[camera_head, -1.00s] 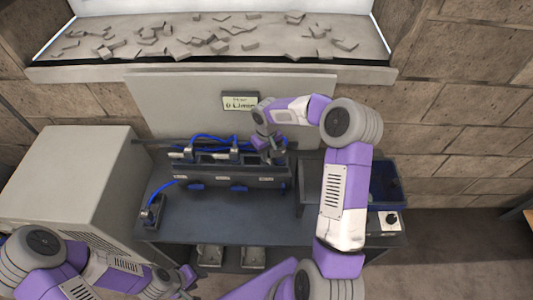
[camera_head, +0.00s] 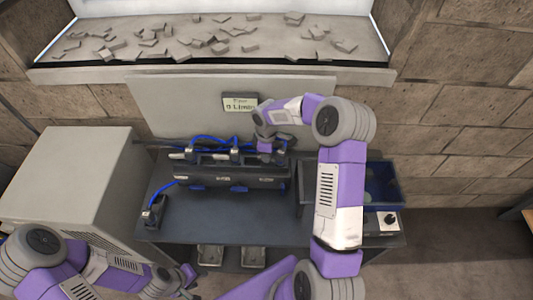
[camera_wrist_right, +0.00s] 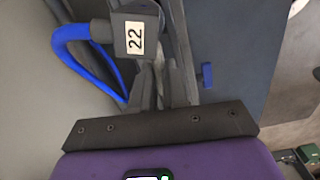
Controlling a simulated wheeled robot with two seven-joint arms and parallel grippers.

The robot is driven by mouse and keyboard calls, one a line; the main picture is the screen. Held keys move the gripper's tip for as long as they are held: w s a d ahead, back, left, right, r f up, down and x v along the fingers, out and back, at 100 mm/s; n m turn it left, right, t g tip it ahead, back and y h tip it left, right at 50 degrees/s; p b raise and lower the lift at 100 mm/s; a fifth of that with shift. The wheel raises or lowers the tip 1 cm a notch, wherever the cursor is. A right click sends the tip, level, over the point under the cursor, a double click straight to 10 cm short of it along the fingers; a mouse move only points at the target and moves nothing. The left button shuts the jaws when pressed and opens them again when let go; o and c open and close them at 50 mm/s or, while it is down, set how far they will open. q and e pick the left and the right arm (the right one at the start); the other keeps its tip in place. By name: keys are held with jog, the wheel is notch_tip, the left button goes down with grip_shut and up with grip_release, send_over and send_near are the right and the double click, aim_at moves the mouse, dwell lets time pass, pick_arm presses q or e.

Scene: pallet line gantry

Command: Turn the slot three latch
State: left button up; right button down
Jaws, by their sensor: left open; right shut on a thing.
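The dark slotted fixture (camera_head: 215,180) stands on the bench with several plugs on blue cables along its top. Pale latch levers show beside the first plug (camera_head: 190,153) and the second plug (camera_head: 235,151). My right gripper (camera_head: 266,148) is down at the third slot, the rightmost, and covers most of its latch. My left gripper (camera_head: 180,282) is open, low at the left, away from the fixture.
A loose-standing plug holder (camera_head: 153,212) is left of the fixture. A blue bin (camera_head: 382,185) and a small box with a black knob (camera_head: 389,221) are at the right. A large grey cabinet (camera_head: 70,180) stands left. The bench front (camera_head: 235,228) is clear.

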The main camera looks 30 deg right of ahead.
jog(key=shift+w+n, duration=0.1)
jog(key=shift+n, duration=0.5)
jog(key=c, duration=1.1)
grip_release()
notch_tip(320, 180, up, 8)
jog(key=shift+f, duration=0.15)
